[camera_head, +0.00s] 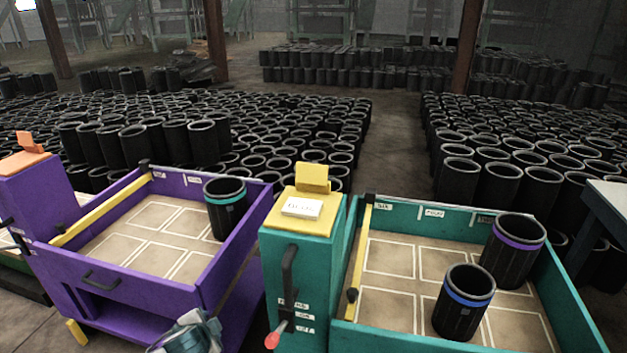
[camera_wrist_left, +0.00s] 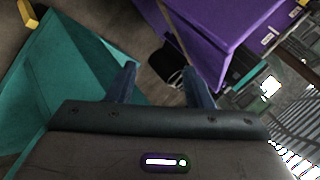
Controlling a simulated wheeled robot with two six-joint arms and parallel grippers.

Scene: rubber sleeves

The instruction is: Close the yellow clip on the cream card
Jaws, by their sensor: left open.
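The yellow clip (camera_head: 312,178) stands raised at the back of the teal post's yellow top. The cream card (camera_head: 302,208) lies in front of it, flat on that top, with dark print too small to read. The clip's flap looks tilted up, clear of the card. My left gripper (camera_wrist_left: 159,82) is open in the left wrist view, with nothing between its two fingers. Neither clip nor card shows in that view. A part of my left arm shows at the bottom of the head view, in front of the purple cart. My right gripper is not in view.
The teal post (camera_head: 297,275) has a black handle (camera_head: 288,270) and a red-tipped lever (camera_head: 273,340). A teal tray (camera_head: 400,345) holds two black sleeves; a purple tray (camera_head: 150,282) holds one. An orange clip (camera_head: 27,142) tops the purple post. Many sleeves stand behind.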

